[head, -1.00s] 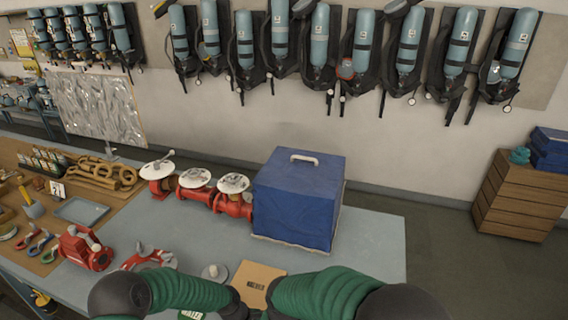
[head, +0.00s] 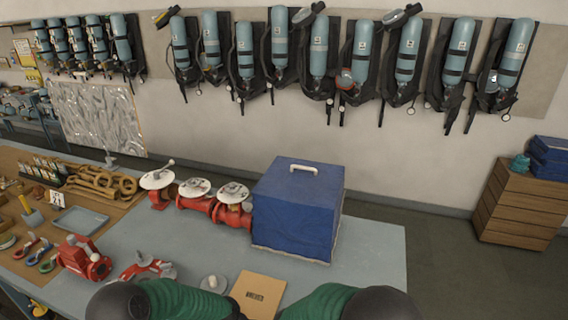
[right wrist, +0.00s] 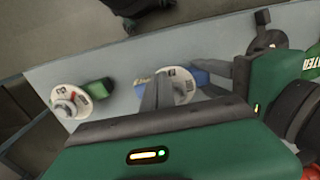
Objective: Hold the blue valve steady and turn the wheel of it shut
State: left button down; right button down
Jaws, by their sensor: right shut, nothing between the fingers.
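The blue valve (right wrist: 199,77) lies on the grey table in the right wrist view, with a white printed handwheel (right wrist: 183,84) on it. My right gripper (right wrist: 160,82) is shut and empty, its fingers in front of the left part of that wheel; whether they touch it I cannot tell. My left gripper (right wrist: 218,78) comes in from the right, its grey fingers around the right end of the blue body. In the head view both grippers and the blue valve are out of sight; only my green forearms show at the bottom edge.
A green valve (right wrist: 98,89) with a white wheel (right wrist: 72,101) stands left of the blue one. In the head view, a blue covered box (head: 297,215), red valves (head: 196,198) and a tan booklet (head: 258,294) occupy the table. The table's right end is clear.

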jog(key=shift+w, duration=0.25)
jog(key=shift+a, duration=0.4)
jog(key=shift+w+a, duration=0.2)
jog(key=shift+a, duration=0.4)
